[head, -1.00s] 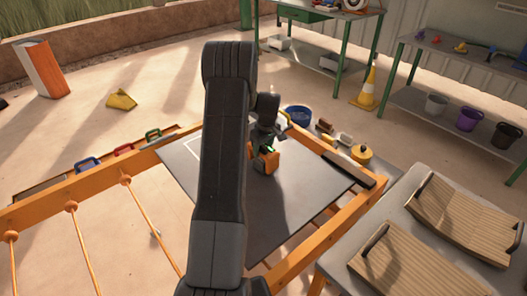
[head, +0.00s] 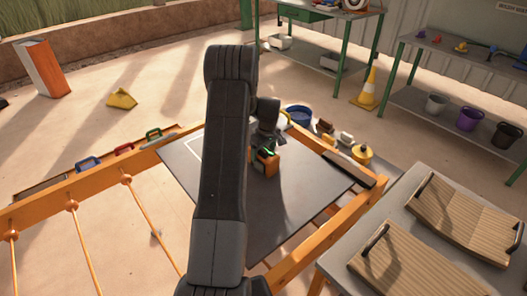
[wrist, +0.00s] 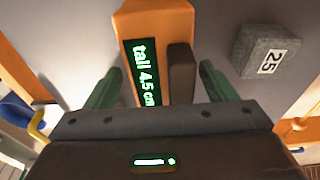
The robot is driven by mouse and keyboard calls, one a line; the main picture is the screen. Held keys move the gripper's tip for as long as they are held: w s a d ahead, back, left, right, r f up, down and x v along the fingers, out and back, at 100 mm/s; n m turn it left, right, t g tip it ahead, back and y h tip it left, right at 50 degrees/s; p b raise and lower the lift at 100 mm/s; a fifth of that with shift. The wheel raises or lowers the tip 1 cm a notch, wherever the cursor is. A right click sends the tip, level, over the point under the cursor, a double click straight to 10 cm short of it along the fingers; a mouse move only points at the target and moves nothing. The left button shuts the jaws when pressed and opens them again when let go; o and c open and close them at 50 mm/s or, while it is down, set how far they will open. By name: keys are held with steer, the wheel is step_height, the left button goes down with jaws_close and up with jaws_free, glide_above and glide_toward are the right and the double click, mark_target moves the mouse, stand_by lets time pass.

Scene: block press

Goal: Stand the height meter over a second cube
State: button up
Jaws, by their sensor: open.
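The orange height meter (head: 266,164) stands on the dark plate (head: 300,195) in the head view. In the wrist view the height meter (wrist: 158,25) has a lit green display reading "tall 4.5 cm" and a dark block-like part beside it. My gripper (wrist: 160,85) is open, with its green fingers on either side of the meter and visible gaps to it. It also shows above the meter in the head view (head: 267,147). A grey cube (wrist: 265,50) marked 25 lies right of the meter in the wrist view. Whether a cube sits under the meter is hidden.
An orange frame (head: 350,215) borders the plate. A grey side table (head: 335,262) with handled wooden boards stands at the right. A blue bucket (head: 299,115) and a yellow pot-like item (head: 362,153) are beyond the frame. The plate right of the meter looks clear.

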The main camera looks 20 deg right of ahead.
step_height(320, 180, up, 12)
steer(key=s, duration=0.1)
steer(key=shift+s+d+b, duration=0.35)
steer(key=shift+b, duration=0.1)
steer(key=f, duration=0.4)
steer(key=w+f, duration=0.1)
steer(key=f, duration=0.7)
steer(key=shift+w+a+p, duration=0.35)
steer(key=shift+p, duration=0.05)
steer(key=shift+w+r, duration=0.1)
steer(key=shift+r, duration=1.5)
steer(key=shift+f, duration=0.1)
